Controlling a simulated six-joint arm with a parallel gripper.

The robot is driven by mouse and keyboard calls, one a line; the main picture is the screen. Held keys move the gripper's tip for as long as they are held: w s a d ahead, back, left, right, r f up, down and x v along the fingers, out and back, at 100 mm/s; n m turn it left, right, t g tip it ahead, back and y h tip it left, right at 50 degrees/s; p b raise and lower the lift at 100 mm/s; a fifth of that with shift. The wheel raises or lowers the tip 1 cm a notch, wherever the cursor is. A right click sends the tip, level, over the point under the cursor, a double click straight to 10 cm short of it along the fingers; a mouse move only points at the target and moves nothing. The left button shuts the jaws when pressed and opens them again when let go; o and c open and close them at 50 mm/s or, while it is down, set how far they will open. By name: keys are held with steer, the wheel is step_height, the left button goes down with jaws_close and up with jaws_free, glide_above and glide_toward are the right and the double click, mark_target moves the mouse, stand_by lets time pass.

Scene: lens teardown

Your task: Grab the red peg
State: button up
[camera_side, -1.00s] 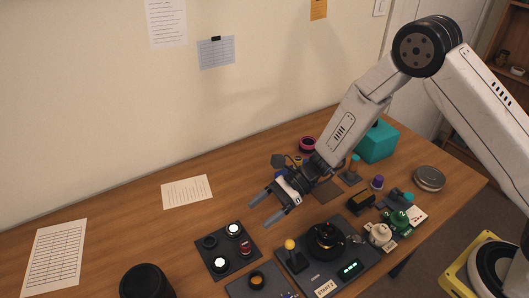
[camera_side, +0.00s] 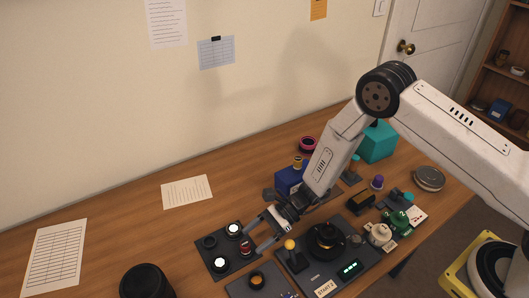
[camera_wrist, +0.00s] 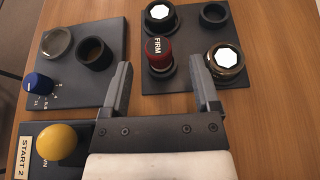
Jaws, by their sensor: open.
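The red peg (camera_wrist: 158,48) has a red cap marked "FIRM" and stands upright in a dark plate (camera_wrist: 188,79). In the side view, the red peg (camera_side: 246,246) shows small on the plate's right side. My gripper (camera_wrist: 160,67) is open and empty. In the wrist view its two fingers point toward the plate, with the peg's lower part appearing in line with the gap between them. In the side view my gripper (camera_side: 253,238) reaches the plate's right edge, near the peg. I cannot tell how high the fingertips are above it.
Two white-topped round parts (camera_wrist: 225,57) and an empty dark ring (camera_wrist: 213,15) share the plate with the peg. Beside it are a panel with a blue knob (camera_wrist: 37,83) and a yellow ball-topped lever (camera_wrist: 56,140). A black cylinder (camera_side: 146,281) stands at the table's front.

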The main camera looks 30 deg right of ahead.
mark_target(241, 249)
steer(key=shift+a+f, duration=0.1)
steer(key=shift+a, duration=0.1)
steer(key=shift+x, duration=2.5)
jaws_close()
